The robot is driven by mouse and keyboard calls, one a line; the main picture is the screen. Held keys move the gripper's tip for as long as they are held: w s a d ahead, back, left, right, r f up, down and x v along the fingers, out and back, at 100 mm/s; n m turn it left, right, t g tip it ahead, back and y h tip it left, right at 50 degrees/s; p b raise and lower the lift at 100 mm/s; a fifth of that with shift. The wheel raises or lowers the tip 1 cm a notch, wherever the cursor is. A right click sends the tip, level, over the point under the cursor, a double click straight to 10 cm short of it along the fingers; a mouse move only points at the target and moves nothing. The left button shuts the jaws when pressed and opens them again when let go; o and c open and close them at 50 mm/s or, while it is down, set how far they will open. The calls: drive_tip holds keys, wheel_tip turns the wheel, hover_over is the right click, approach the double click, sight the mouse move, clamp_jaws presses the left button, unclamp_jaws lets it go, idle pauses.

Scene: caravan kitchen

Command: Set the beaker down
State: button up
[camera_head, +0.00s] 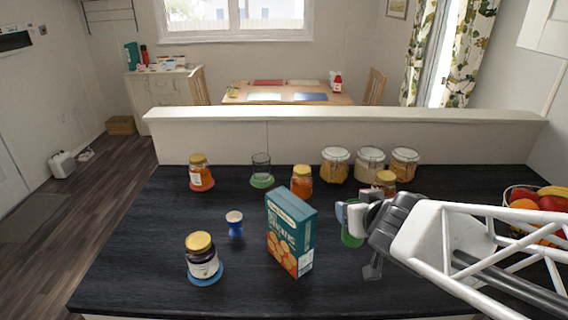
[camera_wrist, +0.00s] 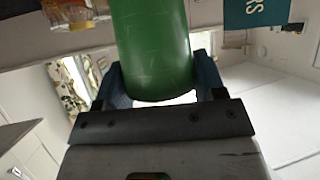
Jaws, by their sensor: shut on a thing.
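The green beaker (camera_head: 351,238) is at the right of the dark worktop, partly hidden by my gripper (camera_head: 352,214). In the wrist view the beaker (camera_wrist: 152,45) fills the space between the two fingers of my gripper (camera_wrist: 158,80), which is shut on it. I cannot tell whether its base touches the worktop.
A teal carton (camera_head: 290,235) stands just left of the gripper. A honey-coloured jar (camera_head: 302,182) and several clip-top jars (camera_head: 370,165) stand behind. A glass on a green coaster (camera_head: 262,181), a blue cup (camera_head: 235,224) and a dark jar (camera_head: 202,258) are further left. A fruit bowl (camera_head: 520,222) is at right.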

drive_tip(key=shift+r, duration=0.8)
drive_tip(key=w+a+r+n+g+y, duration=0.1)
drive_tip(key=w+a+n+y, duration=0.15)
drive_tip(key=w, duration=0.35)
drive_tip(key=w+a+r+n+g+y, duration=0.1)
drive_tip(key=w+a+n, duration=0.1)
drive_tip(key=w+a, duration=0.3)
drive_tip(key=w+a+f+n+g+y, duration=0.1)
drive_tip(key=w+a+n+g+y, duration=0.1)
drive_tip(key=w+a, duration=0.35)
drive_tip(key=w+a+f+n+g+y, duration=0.1)
drive_tip(key=w+a+n+y, duration=0.1)
drive_tip(key=w, duration=0.6)
drive_tip(key=shift+n, duration=0.25)
drive_tip(key=shift+s+f, duration=0.15)
drive_tip(key=shift+f, duration=1.15)
drive_tip(key=shift+s+f, duration=0.1)
drive_tip(key=shift+f, duration=1.15)
wheel_tip(320, 180, down, 6)
drive_tip(key=shift+f, duration=0.15)
drive_tip(key=shift+f, duration=1.85)
drive_tip(key=shift+f, duration=0.1)
